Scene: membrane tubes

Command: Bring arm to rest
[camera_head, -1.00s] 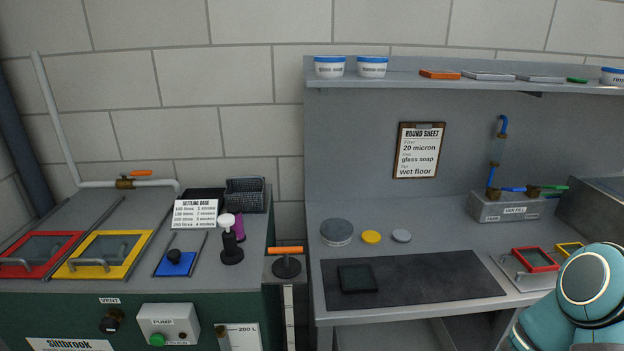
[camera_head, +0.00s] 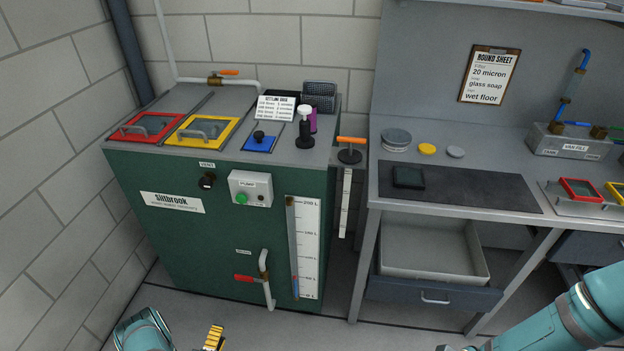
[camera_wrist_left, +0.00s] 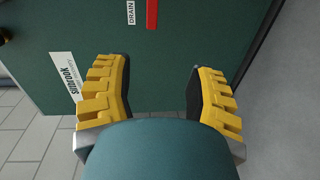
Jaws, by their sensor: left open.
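My left gripper (camera_wrist_left: 160,88) is open and empty in the left wrist view, its two yellow fingers with dark pads spread wide. The green front of the Siltbrook tank (camera_wrist_left: 165,40) shows beyond the fingers. In the head view only a yellow finger part of the left gripper (camera_head: 214,338) shows at the bottom edge, low in front of the tank. My right arm comes in at the lower right of the head view; its gripper does not show clearly.
The green tank (camera_head: 230,215) has a red-handled drain pipe (camera_head: 265,280) low on its front. Right of it stands a grey bench (camera_head: 460,195) with a dark mat (camera_head: 475,190) and an open tray (camera_head: 430,250) below. Floor shows in front of the tank.

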